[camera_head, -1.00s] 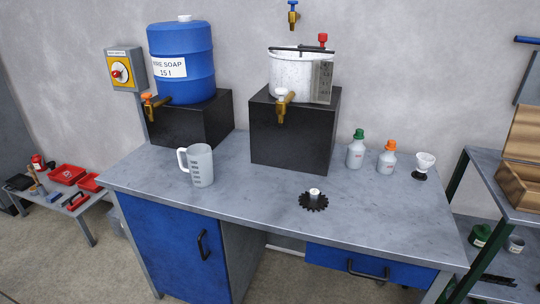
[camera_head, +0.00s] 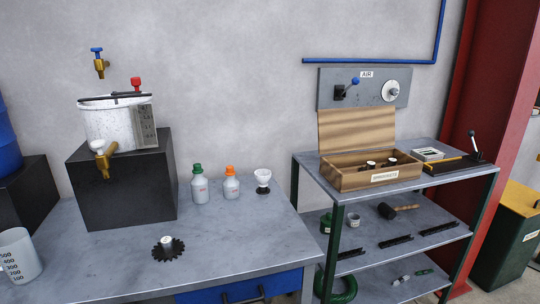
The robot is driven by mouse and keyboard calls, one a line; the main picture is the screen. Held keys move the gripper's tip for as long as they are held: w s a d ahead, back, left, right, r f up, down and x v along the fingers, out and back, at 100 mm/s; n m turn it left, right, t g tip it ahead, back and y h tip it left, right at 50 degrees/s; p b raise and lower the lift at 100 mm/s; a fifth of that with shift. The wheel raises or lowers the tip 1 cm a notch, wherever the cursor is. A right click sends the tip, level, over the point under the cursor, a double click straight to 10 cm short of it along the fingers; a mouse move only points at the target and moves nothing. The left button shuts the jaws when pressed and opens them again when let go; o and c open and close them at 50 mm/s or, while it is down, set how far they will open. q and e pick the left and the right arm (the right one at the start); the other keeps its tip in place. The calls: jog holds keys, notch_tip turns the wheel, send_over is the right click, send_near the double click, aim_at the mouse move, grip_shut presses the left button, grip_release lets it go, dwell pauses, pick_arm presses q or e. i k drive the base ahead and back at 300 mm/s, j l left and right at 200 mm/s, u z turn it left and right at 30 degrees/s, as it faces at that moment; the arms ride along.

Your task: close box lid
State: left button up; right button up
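A wooden box (camera_head: 344,182) with a white label on its front stands on the top of the grey shelf unit at the right. Its lid (camera_head: 357,129) is open, standing upright along the back edge with a slight backward lean. Several dark parts with pale tops sit inside the box. Neither of my grippers is in the view.
A tray and black lever tool (camera_head: 470,158) stand right of the box. An air panel (camera_head: 364,88) is on the wall behind. The grey workbench (camera_head: 115,265) with bottles, a gear and a white tank (camera_head: 112,125) lies left, and a red column (camera_head: 502,110) right.

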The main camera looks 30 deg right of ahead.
aim_at(340, 130)
jog(key=z, duration=1.8)
